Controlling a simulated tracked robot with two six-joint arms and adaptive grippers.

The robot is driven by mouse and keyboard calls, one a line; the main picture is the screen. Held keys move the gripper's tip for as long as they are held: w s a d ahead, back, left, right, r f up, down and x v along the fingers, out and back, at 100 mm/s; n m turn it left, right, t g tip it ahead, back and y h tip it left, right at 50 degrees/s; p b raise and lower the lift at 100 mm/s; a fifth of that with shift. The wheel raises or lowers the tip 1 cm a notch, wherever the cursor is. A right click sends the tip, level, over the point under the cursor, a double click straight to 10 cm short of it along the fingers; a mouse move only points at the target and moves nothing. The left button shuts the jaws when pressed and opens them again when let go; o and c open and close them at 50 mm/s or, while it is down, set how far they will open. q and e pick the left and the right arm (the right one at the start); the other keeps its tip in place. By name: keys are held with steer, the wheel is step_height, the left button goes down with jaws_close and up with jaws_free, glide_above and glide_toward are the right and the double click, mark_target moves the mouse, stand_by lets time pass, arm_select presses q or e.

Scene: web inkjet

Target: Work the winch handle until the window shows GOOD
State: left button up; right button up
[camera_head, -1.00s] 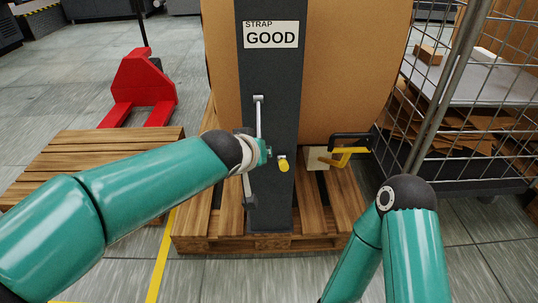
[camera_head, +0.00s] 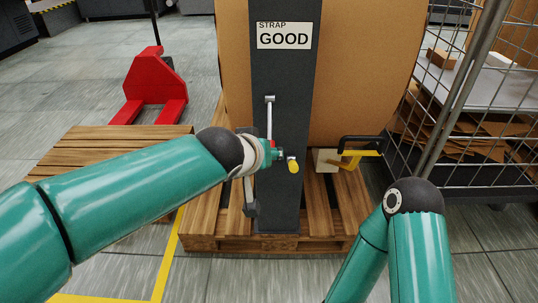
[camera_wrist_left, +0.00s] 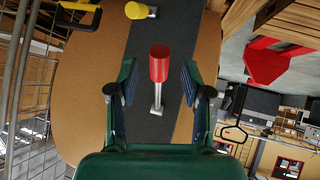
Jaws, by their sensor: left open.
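The strap window (camera_head: 285,36) on the dark post (camera_head: 284,80) reads GOOD. A metal lever (camera_head: 270,117) stands upright on the post's left side. A yellow knob (camera_head: 293,166) sits lower on the post. My left gripper (camera_head: 278,154) is at the post beside the yellow knob; its fingers are small and partly hidden. In the left wrist view, the left gripper (camera_wrist_left: 158,80) is open, with its fingers apart on either side of a red grip (camera_wrist_left: 158,63) on a metal stem. The yellow knob (camera_wrist_left: 138,10) is beyond it. My right gripper is out of view.
A large brown roll (camera_head: 365,70) stands behind the post on a wooden pallet (camera_head: 340,228). A yellow and black bracket (camera_head: 360,153) is at the roll's right foot. A wire cage cart (camera_head: 480,110) is at right. A red pallet truck (camera_head: 152,83) and another pallet (camera_head: 110,150) are at left.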

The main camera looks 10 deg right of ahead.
arm_select(q)
steer(key=v, duration=0.7)
steer(key=shift+s+a, duration=0.15)
steer(key=shift+s, duration=0.15)
stand_by(0.9)
